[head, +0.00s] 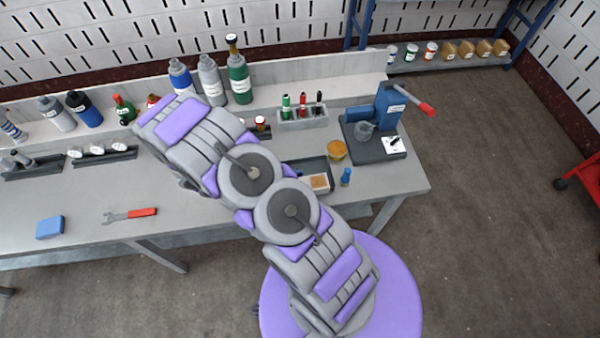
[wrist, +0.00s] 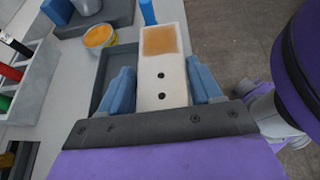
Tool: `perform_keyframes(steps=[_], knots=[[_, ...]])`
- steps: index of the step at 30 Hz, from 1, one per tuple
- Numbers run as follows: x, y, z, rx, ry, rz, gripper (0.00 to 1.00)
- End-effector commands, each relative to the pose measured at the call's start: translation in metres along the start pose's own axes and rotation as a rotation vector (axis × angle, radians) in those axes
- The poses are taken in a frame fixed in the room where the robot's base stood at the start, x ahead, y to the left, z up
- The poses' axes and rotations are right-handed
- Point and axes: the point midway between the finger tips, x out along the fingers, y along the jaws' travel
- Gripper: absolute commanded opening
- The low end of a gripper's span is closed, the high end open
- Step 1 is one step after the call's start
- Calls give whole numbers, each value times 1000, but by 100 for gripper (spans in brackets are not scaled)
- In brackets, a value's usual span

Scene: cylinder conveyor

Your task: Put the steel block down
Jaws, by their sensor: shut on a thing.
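The steel block (wrist: 162,65) is pale, with two dark holes and an orange-brown patch at its far end. In the wrist view it lies between the blue fingers of my gripper (wrist: 164,88), which are shut on it. In the head view the block's patched end (head: 319,182) shows just past my arm, over the front right part of a dark grey tray (head: 313,165). The tray (wrist: 101,82) also shows left of the block in the wrist view. I cannot tell whether the block touches the tray. My gripper is hidden behind my arm in the head view.
An orange-topped tub (head: 336,150) and a small blue bottle (head: 346,177) stand close to the tray. A blue press (head: 385,110) stands at the back right. A rack of coloured markers (head: 303,117) is behind. A wrench (head: 130,215) and blue block (head: 50,227) lie left.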

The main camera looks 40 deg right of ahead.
Motion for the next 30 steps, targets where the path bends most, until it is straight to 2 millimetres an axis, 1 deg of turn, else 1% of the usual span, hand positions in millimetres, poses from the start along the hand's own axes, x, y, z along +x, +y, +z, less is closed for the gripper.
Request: perform_keyframes(steps=[1, 3, 6, 9, 14, 16, 18, 22, 24, 29, 30], knots=[[6, 11, -1, 6, 2, -4, 18], [12, 25, 0, 3, 2, -3, 18], [17, 41, 3, 5, -1, -3, 18], [20, 50, 3, 4, -2, -1, 18], [22, 58, 5, 2, -3, 1, 18], [25, 63, 5, 4, -3, -1, 18], [31, 62, -7, -1, -3, -1, 18], [38, 62, -24, 0, -2, -1, 18], [40, 62, -27, 1, -2, 1, 18], [40, 62, -26, 2, -2, 1, 18], [40, 62, -26, 2, -2, 1, 66]])
